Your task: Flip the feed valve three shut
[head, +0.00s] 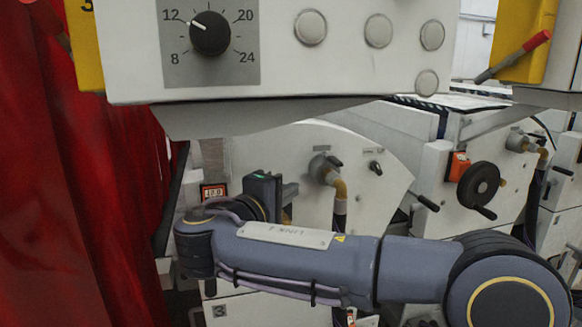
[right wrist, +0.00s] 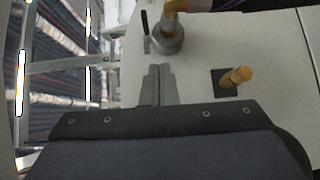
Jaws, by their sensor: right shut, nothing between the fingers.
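The valve also shows in the right wrist view (right wrist: 169,42), just beyond my fingertips. My right gripper (head: 291,191) is shut and empty, left of and slightly below the valve, apparently clear of it. Its closed fingers also show in the right wrist view (right wrist: 159,72). My left gripper is not in view.
A yellow knob on a black plate (right wrist: 235,77) is right of my fingers in the wrist view. A small black handle (head: 375,167), black handwheel (head: 478,185) and another valve (head: 518,141) are farther right. A dial panel (head: 285,72) overhangs above. A red curtain (head: 70,200) is left.

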